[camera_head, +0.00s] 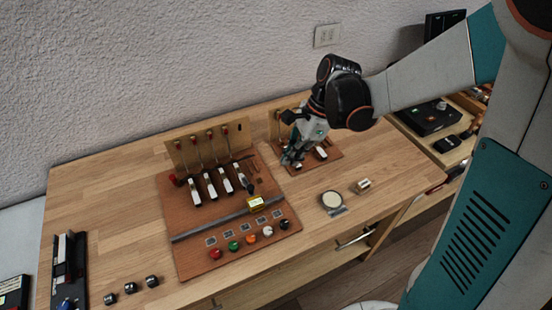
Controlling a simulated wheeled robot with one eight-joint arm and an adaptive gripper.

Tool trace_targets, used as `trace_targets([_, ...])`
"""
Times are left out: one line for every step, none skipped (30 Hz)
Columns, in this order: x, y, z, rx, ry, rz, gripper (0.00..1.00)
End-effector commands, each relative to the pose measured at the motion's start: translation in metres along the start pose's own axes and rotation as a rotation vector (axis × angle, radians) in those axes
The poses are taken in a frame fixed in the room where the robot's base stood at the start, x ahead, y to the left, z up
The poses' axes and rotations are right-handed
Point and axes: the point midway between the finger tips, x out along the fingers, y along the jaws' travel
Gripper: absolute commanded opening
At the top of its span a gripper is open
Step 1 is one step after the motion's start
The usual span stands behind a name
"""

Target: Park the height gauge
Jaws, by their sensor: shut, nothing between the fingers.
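A small yellow block with a pale face (256,204), which looks like the height gauge, sits on the grey rail (208,225) toward its right part. The rail runs across the brown board (185,262) in front of a row of white keys (211,186). My gripper (287,162) is shut and empty. It is over the smaller brown board (333,161) at the back right, up and to the right of the yellow block and apart from it. My gripper hides part of that smaller board and its brass back plate.
Several coloured knobs (233,246) line the front of the main board. A round pale dial (331,200) and a small block (362,186) lie to the right.

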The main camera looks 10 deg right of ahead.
Motion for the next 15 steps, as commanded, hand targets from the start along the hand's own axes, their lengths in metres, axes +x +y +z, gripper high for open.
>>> trace_targets([0.007,0.000,-0.001,-0.001,0.000,0.000,0.00])
trace_targets([0.011,0.000,-0.001,-0.002,0.000,0.000,0.00])
trace_targets([0.018,0.000,-0.001,-0.003,0.000,0.000,0.00])
trace_targets([0.023,0.000,-0.001,-0.003,0.000,-0.001,0.00])
trace_targets([0.029,0.000,-0.001,-0.004,0.000,-0.001,0.00])
trace_targets([0.037,-0.001,-0.001,-0.005,0.001,0.000,0.00])
trace_targets([0.043,0.000,-0.001,-0.005,0.000,0.000,0.00])
trace_targets([0.049,0.000,-0.001,-0.004,0.001,0.000,0.00])
trace_targets([0.057,0.000,-0.001,-0.004,0.001,0.000,0.00])
trace_targets([0.063,0.000,-0.001,-0.004,0.001,0.000,0.00])
trace_targets([0.069,0.000,-0.001,-0.005,0.001,0.000,0.00])
trace_targets([0.077,0.000,-0.001,-0.006,0.001,0.000,0.00])
trace_targets([0.083,0.000,-0.001,-0.006,0.001,0.000,0.00])
trace_targets([0.088,-0.001,-0.001,-0.005,0.001,0.000,0.00])
trace_targets([0.096,0.000,-0.001,-0.005,0.001,-0.001,0.00])
